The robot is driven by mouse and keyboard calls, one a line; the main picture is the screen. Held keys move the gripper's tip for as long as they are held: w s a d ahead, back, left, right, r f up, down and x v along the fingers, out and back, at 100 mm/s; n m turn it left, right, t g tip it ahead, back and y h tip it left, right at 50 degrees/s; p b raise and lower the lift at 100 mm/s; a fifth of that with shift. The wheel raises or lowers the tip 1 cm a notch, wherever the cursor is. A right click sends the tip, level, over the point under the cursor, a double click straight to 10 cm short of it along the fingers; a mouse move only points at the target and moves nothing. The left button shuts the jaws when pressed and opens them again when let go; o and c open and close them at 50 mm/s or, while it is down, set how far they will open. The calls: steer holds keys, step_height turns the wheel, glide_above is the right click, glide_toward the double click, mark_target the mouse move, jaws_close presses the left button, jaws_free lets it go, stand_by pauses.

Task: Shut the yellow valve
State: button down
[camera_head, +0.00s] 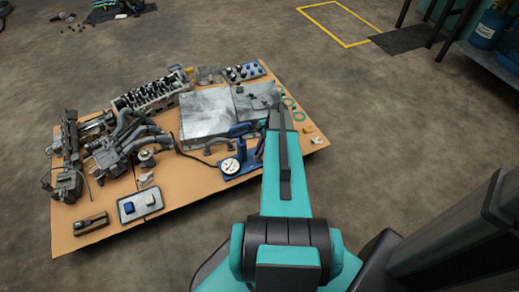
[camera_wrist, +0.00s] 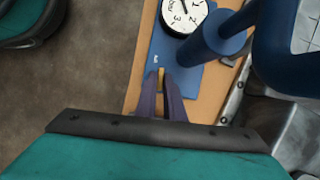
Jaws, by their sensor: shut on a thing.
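The yellow valve (camera_wrist: 161,74) shows in the wrist view as a small yellow piece between my fingertips, at the edge of a blue plate (camera_wrist: 190,80). My gripper (camera_wrist: 165,84) is shut on it, with its two dark purple fingers close together on either side. The fingers hide most of the valve, and I cannot tell which way it is turned. In the head view my gripper (camera_head: 258,148) is just right of the blue gauge stand (camera_head: 241,150). The valve cannot be made out there.
A round white gauge (camera_wrist: 183,14) and a thick blue cylinder (camera_wrist: 212,42) stand close to my fingers. Grey metal housing (camera_head: 207,113) lies behind on the brown board (camera_head: 190,192). Engine parts (camera_head: 115,145) fill the board's left. The floor around it is mostly clear.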

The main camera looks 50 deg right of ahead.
steer(key=shift+s+m+p, duration=0.15)
steer(key=shift+m+p, duration=0.15)
steer(key=shift+m, duration=0.2)
steer(key=c, duration=1.9)
jaws_free()
steer(key=shift+o, duration=0.2)
steer(key=shift+r, duration=0.15)
steer(key=p+v, duration=0.3)
steer(key=v, duration=1)
steer(key=shift+s+r, duration=0.25)
